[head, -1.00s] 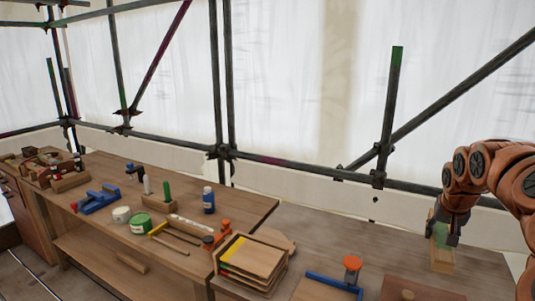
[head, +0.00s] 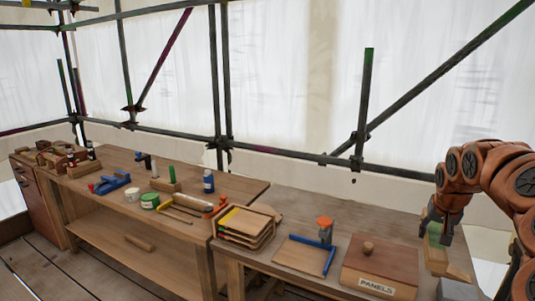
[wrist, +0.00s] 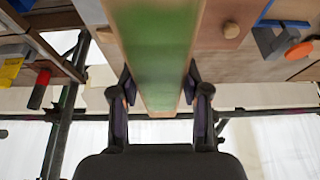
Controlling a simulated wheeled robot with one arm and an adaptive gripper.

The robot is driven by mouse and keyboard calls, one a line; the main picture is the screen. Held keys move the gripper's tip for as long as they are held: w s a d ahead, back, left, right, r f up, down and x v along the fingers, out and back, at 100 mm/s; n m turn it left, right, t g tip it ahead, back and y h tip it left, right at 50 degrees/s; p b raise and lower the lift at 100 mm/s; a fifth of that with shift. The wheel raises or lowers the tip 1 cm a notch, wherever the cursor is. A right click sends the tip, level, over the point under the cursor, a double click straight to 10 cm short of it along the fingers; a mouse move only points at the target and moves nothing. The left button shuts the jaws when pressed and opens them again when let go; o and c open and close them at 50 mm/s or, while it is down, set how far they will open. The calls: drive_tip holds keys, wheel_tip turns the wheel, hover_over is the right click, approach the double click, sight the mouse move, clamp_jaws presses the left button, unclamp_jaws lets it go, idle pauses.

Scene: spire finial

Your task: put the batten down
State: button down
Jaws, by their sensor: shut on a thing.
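The batten (head: 435,260) is a pale wooden bar with a green band, at the right of the head view. My gripper (head: 437,236) is shut on it around the green part, and the batten hangs roughly upright below the fingers. Its lower end is close to the right bench top; I cannot tell if it touches. In the wrist view the batten (wrist: 155,60) runs up from between the two fingers of my gripper (wrist: 160,95), its green face toward the camera.
A wooden box marked PANELS (head: 380,265) stands left of the batten. Further left are a board with a blue edge (head: 303,255), an orange-topped thing (head: 324,228) and stacked wooden trays (head: 245,226). Tools crowd the left bench (head: 120,210). Scaffold poles (head: 365,105) stand behind.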

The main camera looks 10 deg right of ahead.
drive_tip(key=w+a+f+n+y+b, duration=0.1)
drive_tip(key=w+a+f+n, duration=0.15)
drive_tip(key=a+f, duration=0.45)
drive_tip(key=w+a+f+n+b, duration=0.15)
drive_tip(key=w+a+f, duration=0.25)
drive_tip(key=a, duration=0.6)
drive_tip(key=w+a+f+n+y+b, duration=0.1)
drive_tip(key=w+a+f+b, duration=0.15)
drive_tip(key=a+f, duration=0.45)
drive_tip(key=s+a+f+n, duration=0.1)
drive_tip(key=a+f, duration=0.1)
drive_tip(key=a, duration=0.4)
drive_tip(key=s+a+f+n, duration=0.1)
drive_tip(key=a+f, duration=0.2)
drive_tip(key=a, duration=0.3)
drive_tip(key=shift+a+f+t+y, duration=0.25)
drive_tip(key=shift+a+t+y, duration=0.1)
drive_tip(key=shift+t+y, duration=0.05)
